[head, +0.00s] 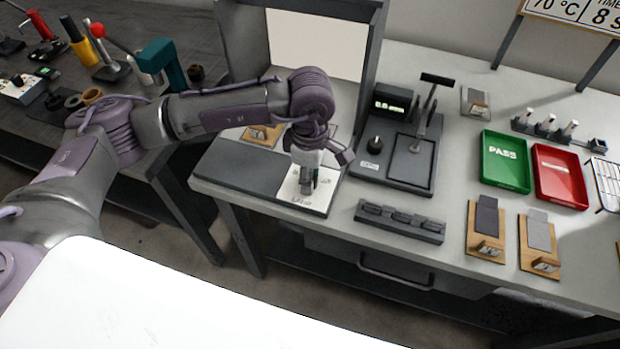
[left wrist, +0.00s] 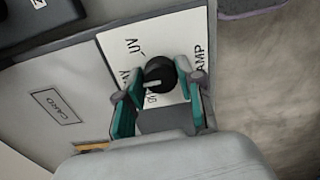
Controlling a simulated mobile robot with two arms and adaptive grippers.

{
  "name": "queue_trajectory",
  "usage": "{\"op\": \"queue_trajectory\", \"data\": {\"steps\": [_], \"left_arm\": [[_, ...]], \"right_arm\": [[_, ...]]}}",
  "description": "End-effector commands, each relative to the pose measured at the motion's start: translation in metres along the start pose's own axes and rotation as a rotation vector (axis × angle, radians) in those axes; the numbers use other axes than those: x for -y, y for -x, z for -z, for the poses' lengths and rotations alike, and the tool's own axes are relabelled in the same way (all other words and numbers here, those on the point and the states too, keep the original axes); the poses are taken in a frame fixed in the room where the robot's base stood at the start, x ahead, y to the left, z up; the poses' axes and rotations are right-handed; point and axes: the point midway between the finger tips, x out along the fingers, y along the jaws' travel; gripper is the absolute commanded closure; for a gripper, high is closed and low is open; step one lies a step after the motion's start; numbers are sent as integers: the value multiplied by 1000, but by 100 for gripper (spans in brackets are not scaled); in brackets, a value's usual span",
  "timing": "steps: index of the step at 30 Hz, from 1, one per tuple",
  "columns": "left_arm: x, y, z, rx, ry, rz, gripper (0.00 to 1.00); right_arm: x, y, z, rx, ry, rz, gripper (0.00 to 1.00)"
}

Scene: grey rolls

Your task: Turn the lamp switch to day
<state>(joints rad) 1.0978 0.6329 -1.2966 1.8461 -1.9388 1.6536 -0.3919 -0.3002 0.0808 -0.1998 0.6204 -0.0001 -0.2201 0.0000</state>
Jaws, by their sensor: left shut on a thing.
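The lamp switch is a black round knob (left wrist: 160,74) with a white pointer line, on a white plate (left wrist: 113,44). In the left wrist view the pointer aims left and slightly down, near partly hidden lettering; "UV" and part of "LAMP" are readable, and "AY" shows beside a finger. My left gripper (left wrist: 160,90) is shut on the knob, one teal finger on each side. In the head view my left gripper (head: 306,188) points down over the white plate (head: 290,186) at the bench's left front; the knob is hidden there. My right gripper is out of view.
A grey gauge stand (head: 398,160) stands right of the plate, with a dark block strip (head: 400,221) in front. A green PASS tray (head: 506,161) and red tray (head: 560,176) lie farther right. A lit booth panel (head: 316,42) rises behind.

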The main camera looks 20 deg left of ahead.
Motion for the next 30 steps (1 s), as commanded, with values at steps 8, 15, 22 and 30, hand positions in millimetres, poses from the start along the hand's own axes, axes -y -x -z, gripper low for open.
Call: {"op": "queue_trajectory", "data": {"steps": [8, 15, 22, 30], "left_arm": [[-1, 1, 0, 1, -17, -2, 98], [-1, 1, 0, 2, -16, -2, 98], [-1, 1, 0, 1, -16, -1, 38], [0, 3, 0, 1, -16, -1, 38]], "right_arm": [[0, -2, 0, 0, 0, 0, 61], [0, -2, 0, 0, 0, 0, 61], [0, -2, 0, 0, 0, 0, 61], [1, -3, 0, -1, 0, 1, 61]]}}
